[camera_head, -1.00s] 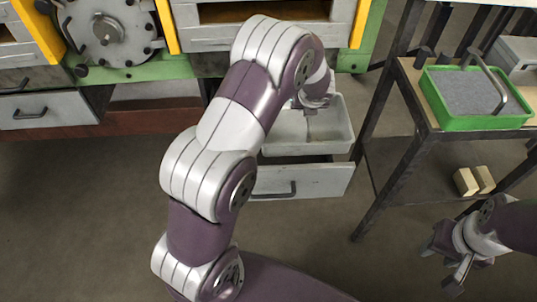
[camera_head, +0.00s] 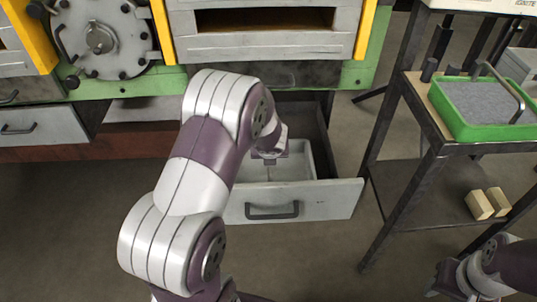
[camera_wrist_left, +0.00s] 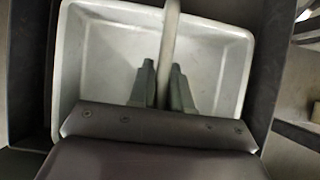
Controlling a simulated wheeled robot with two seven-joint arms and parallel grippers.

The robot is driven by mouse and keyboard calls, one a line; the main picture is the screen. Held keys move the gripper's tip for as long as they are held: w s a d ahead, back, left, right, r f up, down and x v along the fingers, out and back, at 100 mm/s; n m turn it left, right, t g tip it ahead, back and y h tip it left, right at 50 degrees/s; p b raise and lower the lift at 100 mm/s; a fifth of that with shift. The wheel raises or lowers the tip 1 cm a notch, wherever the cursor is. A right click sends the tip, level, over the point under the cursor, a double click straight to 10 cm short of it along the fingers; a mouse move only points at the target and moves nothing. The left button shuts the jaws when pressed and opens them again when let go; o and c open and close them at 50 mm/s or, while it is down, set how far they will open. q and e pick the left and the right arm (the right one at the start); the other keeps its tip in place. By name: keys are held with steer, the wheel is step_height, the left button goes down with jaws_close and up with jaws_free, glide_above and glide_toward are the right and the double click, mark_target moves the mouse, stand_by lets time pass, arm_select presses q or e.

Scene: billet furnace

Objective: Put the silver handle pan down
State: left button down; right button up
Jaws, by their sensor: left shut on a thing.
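The silver handle pan (camera_head: 295,166) is a pale grey, rectangular pan within the walls of an open drawer (camera_head: 335,197). My arm hides its left part in the head view. My left gripper (camera_head: 268,158) is over the pan. In the left wrist view, my left gripper (camera_wrist_left: 163,75) is shut on the bar handle of the empty-looking pan (camera_wrist_left: 108,52), with dark drawer walls around it. I cannot tell whether the pan rests on the drawer bottom. My right gripper (camera_head: 446,284) is low at the right, partly cut off by the frame edge.
A green tray (camera_head: 466,125) with grey filling and a metal handle stands on a dark-framed cart (camera_head: 421,108). Two tan blocks (camera_head: 487,203) lie on its lower shelf. The furnace front (camera_head: 262,47) is behind the drawer. Floor is free between drawer and cart.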

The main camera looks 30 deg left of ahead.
arm_select(q)
steer(key=c, duration=1.1)
jaws_free()
steer(key=shift+o, duration=0.2)
steer(key=shift+s+d+r, duration=0.1)
steer(key=shift+r, duration=0.3)
steer(key=p+v, duration=0.5)
steer(key=v, duration=0.6)
steer(key=s+d+n+g+h, duration=0.1)
steer(key=s+d+n, duration=0.3)
steer(key=n, duration=1)
steer(key=s+d+n+g+h, duration=0.2)
steer(key=s+n, duration=0.8)
steer(key=n, duration=0.5)
steer(key=d+r+g, duration=0.1)
steer(key=d, duration=0.1)
steer(key=shift+s+d, duration=0.35)
steer(key=shift+d, duration=0.05)
